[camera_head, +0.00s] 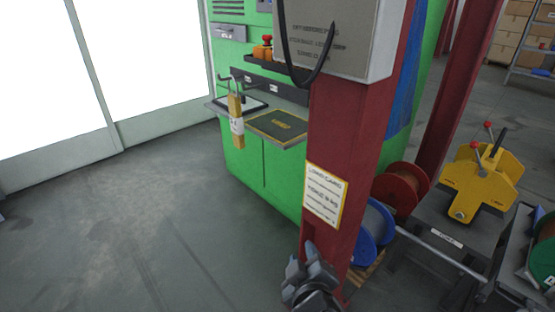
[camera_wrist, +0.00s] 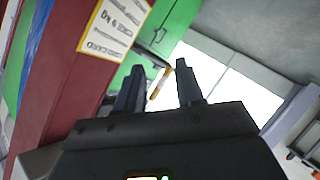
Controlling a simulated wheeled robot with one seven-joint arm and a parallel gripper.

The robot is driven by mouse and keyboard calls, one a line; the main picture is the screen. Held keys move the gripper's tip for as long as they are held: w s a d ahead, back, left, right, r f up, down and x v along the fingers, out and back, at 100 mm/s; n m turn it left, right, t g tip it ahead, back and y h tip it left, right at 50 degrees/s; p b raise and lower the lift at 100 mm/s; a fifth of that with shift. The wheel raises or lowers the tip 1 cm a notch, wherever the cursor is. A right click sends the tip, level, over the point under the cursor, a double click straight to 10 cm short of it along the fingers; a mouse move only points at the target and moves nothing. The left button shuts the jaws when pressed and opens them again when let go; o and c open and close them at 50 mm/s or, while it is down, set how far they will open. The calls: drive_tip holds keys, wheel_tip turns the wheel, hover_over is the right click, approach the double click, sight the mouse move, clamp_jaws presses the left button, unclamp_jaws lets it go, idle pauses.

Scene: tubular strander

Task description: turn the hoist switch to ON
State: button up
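No part that I can surely name as the hoist switch shows in either view. A grey box (camera_head: 352,62) with small dark lettering and a black cable loop (camera_head: 318,72) is mounted high on the red column (camera_head: 345,130); its top is cut off. The lettering is too blurred to read. My gripper (camera_head: 306,262) is low in the head view, in front of the column's lower part and well below the box. In the wrist view my gripper (camera_wrist: 158,80) has its two fingers apart with nothing held between them.
A white card (camera_head: 325,195) with a yellow border is on the column. Spools (camera_head: 400,188) and a yellow fixture (camera_head: 480,185) are right. Open floor (camera_head: 150,235) lies left.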

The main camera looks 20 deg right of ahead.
drive_tip(key=w+a+r+m+h, duration=0.1)
drive_tip(key=w+a+r+h, duration=0.15)
drive_tip(key=w+r, duration=0.75)
drive_tip(key=w+a+r+m+h, duration=0.2)
drive_tip(key=w+r+h, duration=0.35)
drive_tip(key=r, duration=0.75)
drive_tip(key=a+r+m+g+h, duration=0.2)
drive_tip(key=r+m, duration=0.1)
drive_tip(key=r, duration=1)
drive_tip(key=a+r+m+g+h, duration=0.1)
drive_tip(key=r+m+g+h, duration=0.25)
drive_tip(key=r, duration=1.05)
drive_tip(key=x, duration=0.7)
drive_tip(key=shift+w+d+t+y+p, duration=0.3)
drive_tip(key=shift+w+t+y, duration=0.05)
drive_tip(key=shift+c, duration=0.2)
clamp_jaws()
